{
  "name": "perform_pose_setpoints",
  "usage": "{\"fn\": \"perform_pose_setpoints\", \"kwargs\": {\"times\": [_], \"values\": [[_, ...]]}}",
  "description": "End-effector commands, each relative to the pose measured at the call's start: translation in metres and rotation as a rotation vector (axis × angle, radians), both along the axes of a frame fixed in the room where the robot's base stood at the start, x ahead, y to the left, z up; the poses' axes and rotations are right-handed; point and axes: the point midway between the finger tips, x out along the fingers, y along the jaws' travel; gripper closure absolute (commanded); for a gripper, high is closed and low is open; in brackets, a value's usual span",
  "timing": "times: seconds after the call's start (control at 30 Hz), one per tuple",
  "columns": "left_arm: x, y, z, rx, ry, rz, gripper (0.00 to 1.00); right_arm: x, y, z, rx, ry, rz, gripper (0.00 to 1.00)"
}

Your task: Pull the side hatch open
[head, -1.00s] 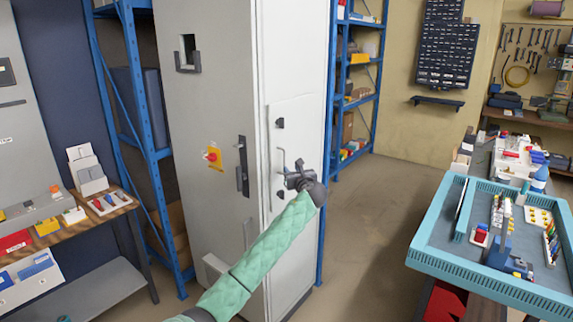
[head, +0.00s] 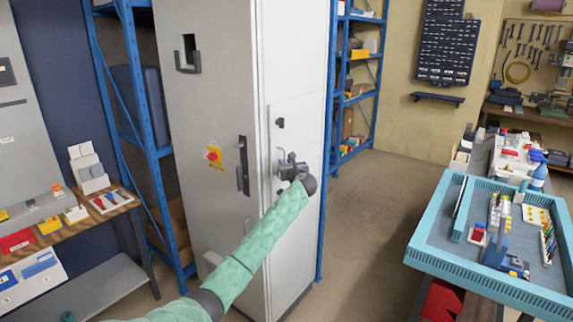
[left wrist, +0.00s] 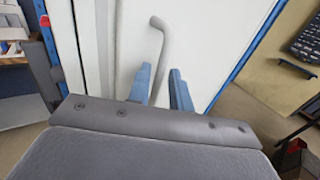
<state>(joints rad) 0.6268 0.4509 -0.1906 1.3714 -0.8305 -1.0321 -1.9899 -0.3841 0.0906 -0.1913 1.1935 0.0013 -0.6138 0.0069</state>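The side hatch (head: 303,125) is a pale panel on the narrow right-hand side of the tall grey cabinet. It looks closed, flush with that side. Its thin grey bar handle (left wrist: 157,45) stands upright in the left wrist view. My left gripper (head: 284,160) is at the handle and covers most of it in the head view. In the left wrist view its two blue fingers (left wrist: 160,72) are apart. The lower part of the handle shows between them, nearer the left finger; I cannot tell whether they touch. My right gripper is out of view.
The cabinet front has a black handle (head: 243,166) and a red rotary switch (head: 212,155). Blue shelving (head: 131,60) flanks the cabinet. A teal-rimmed tray (head: 470,272) stands at the right. The floor (head: 375,215) between cabinet and tray is clear.

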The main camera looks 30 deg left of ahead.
Motion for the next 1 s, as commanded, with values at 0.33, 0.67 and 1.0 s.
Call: {"fn": "perform_pose_setpoints", "kwargs": {"times": [0.33,0.67,1.0], "values": [[0.0,-0.001,0.0,0.0,0.0,0.001,1.0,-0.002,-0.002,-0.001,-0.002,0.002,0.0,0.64],[0.005,-0.028,-0.001,-0.002,-0.001,0.089,1.0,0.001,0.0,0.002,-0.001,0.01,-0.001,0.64],[0.026,-0.09,-0.001,-0.002,-0.001,0.31,1.0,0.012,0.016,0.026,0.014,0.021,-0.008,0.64]]}}
